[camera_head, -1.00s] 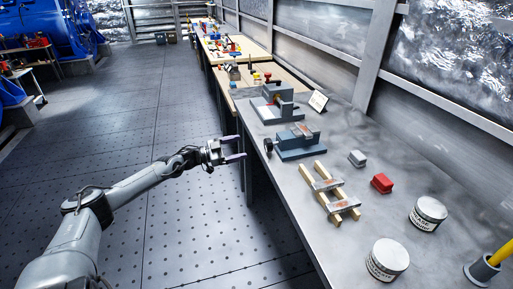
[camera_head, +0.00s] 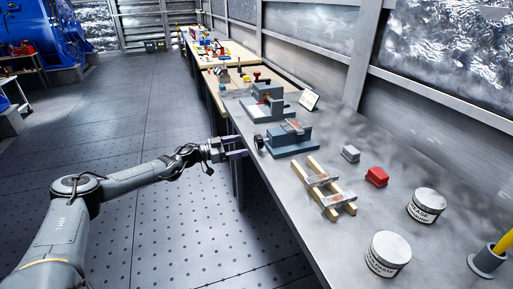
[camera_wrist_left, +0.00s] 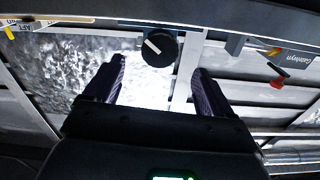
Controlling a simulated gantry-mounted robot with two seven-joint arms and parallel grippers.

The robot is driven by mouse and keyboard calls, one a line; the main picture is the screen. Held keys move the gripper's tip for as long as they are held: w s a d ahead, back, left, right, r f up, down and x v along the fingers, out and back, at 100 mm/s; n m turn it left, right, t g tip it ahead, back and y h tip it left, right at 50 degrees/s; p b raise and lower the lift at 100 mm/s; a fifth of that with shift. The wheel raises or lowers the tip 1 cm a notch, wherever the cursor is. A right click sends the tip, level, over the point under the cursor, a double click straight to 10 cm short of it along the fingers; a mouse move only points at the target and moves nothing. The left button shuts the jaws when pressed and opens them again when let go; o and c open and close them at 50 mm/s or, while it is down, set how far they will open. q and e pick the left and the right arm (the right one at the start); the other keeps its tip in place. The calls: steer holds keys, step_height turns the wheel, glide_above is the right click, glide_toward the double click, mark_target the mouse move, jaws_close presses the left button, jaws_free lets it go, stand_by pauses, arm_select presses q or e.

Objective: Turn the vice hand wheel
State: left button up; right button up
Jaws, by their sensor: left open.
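The blue-grey vice (camera_head: 290,141) stands on the metal bench near its left edge. Its black hand wheel (camera_head: 258,141) sticks out on the vice's left side, toward the aisle. My left gripper (camera_head: 241,147) is open and empty just left of the wheel, its purple fingers pointing at it. In the left wrist view the wheel (camera_wrist_left: 160,47), a dark disc with a white bar, sits just beyond the fingertips of my left gripper (camera_wrist_left: 158,66), roughly centred between them. The fingers look apart from the wheel. My right gripper is not in view.
The floor left of the bench is clear.

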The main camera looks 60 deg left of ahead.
mark_target(256, 142)
arm_select(q)
steer(key=shift+b+x, duration=0.75)
steer(key=shift+x, duration=0.4)
steer(key=shift+b+x, duration=0.6)
steer(key=shift+x, duration=1.3)
steer(key=shift+w+d, duration=0.15)
steer(key=shift+w, duration=0.55)
